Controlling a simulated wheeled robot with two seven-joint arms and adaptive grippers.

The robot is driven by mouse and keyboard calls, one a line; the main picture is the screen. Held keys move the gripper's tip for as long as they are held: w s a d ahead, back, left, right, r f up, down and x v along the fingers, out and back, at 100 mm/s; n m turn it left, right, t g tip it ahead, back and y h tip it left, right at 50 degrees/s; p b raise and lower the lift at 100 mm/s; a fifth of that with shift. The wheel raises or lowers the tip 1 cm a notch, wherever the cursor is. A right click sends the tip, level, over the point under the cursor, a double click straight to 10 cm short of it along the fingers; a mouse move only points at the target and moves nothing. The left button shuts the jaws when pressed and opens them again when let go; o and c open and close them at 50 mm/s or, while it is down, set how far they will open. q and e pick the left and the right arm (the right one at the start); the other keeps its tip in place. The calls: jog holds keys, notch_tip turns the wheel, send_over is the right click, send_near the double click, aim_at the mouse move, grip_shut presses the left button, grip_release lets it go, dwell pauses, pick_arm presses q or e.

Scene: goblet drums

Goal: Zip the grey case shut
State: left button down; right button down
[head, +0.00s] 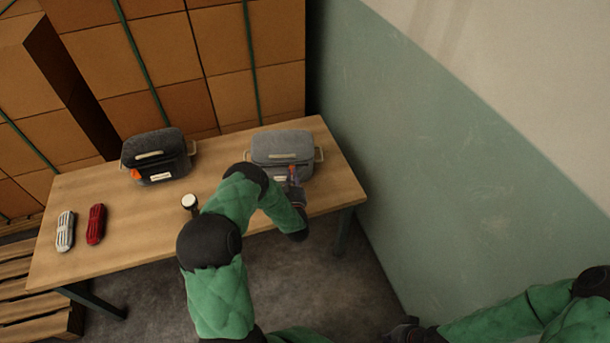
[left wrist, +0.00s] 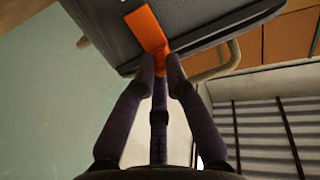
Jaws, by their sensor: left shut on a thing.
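The grey case (head: 283,146) stands near the right end of the wooden table, with a pale handle on top and a loop on each side. My left gripper (head: 293,179) is at its front, shut on the orange zip pull (left wrist: 146,28). In the left wrist view the fingertips (left wrist: 161,64) close on the pull's lower end, just below the case (left wrist: 202,18). How far the zip is closed cannot be told. My right gripper (head: 403,329) is low at the bottom edge, dark and small, away from the table; its jaws are unclear.
A darker case (head: 157,146) with an orange pull stands left on the table (head: 115,240). A small dark item with a white round top (head: 189,201) is near the front edge. White (head: 65,231) and red (head: 96,224) bundles lie at the left. A green wall rises at right.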

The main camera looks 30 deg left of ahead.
pick_arm(q)
jog(key=s+a, duration=0.6)
jog(key=a, duration=0.3)
jog(key=shift+s+b, duration=0.2)
jog(key=shift+b, duration=0.15)
jog(key=c, duration=1.3)
grip_release()
jog(key=shift+r, duration=0.1)
jog(key=shift+d, duration=0.1)
jog(key=v, duration=1.2)
jog(key=shift+w, duration=0.1)
